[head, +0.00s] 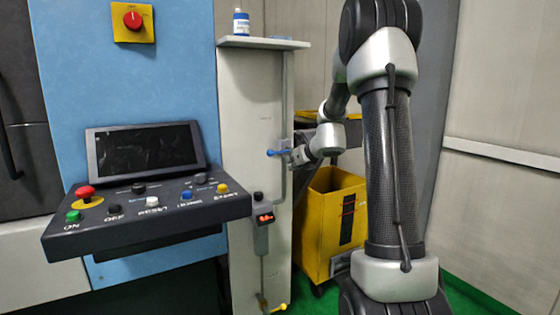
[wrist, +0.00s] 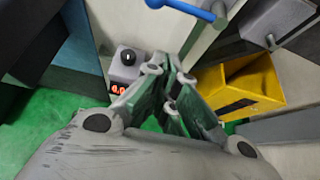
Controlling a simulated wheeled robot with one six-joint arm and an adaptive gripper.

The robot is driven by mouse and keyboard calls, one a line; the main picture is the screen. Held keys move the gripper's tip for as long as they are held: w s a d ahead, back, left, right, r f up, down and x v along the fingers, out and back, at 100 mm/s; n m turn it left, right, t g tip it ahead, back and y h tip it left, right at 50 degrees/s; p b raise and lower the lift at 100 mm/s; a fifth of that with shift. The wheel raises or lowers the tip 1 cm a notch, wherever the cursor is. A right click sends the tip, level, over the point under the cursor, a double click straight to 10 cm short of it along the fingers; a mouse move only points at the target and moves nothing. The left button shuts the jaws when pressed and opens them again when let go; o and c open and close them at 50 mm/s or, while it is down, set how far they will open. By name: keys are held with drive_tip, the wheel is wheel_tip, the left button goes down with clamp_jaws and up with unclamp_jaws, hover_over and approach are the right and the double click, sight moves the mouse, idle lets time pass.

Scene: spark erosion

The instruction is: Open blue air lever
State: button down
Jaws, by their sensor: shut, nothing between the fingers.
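The blue air lever (head: 277,153) is on a pipe on the pale side panel, and its bar points left from the pipe in the head view. My gripper (head: 299,156) is beside the lever's right end in the head view, small and partly hidden by my own arm. In the wrist view my gripper (wrist: 170,85) is shut and empty, with the lever beyond its fingers. I cannot tell whether they touch.
A control box with a red display (head: 263,220) hangs below the lever. A yellow lever (head: 278,308) is near the floor. A yellow bin (head: 330,225) stands right of the panel. The button console (head: 150,212) juts out at left. A shelf (head: 263,43) holds a bottle (head: 241,23).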

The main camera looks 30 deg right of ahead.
idle(0.3)
drive_tip(key=x, duration=1)
drive_tip(key=r, duration=0.4)
drive_tip(key=shift+w, duration=0.35)
